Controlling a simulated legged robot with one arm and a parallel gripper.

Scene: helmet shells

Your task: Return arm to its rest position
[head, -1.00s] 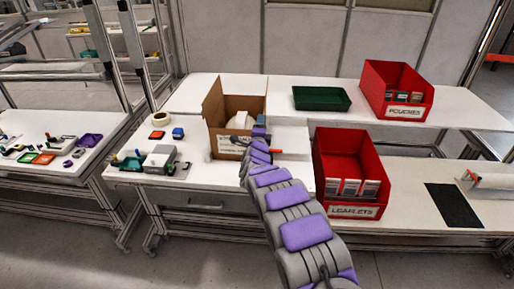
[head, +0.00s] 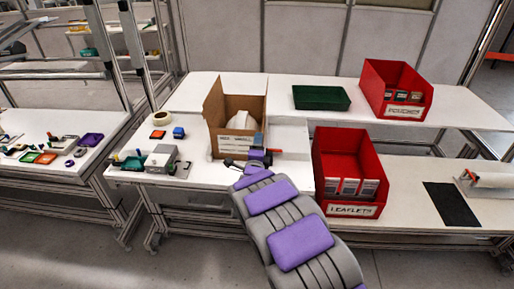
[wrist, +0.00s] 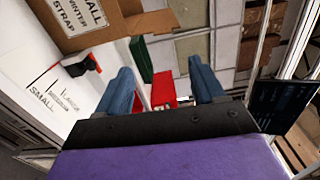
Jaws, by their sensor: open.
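My gripper (wrist: 160,92) is open in the wrist view, its two blue-grey fingers apart with nothing between them. In the head view my purple and grey arm reaches from the bottom toward the cardboard box (head: 214,142), and its end is in front of the box, near the bench edge. The fingertips are hard to make out there. The box stands open on the bench with a whitish item (head: 241,120) inside. Part of the box also shows at the top of the wrist view (wrist: 110,28).
A red leaflets bin (head: 345,150) stands right of my arm. A red pouches bin (head: 396,88) and a green tray (head: 321,98) sit behind. A grey device (head: 162,158) is at left. A black mat (head: 452,204) lies at right.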

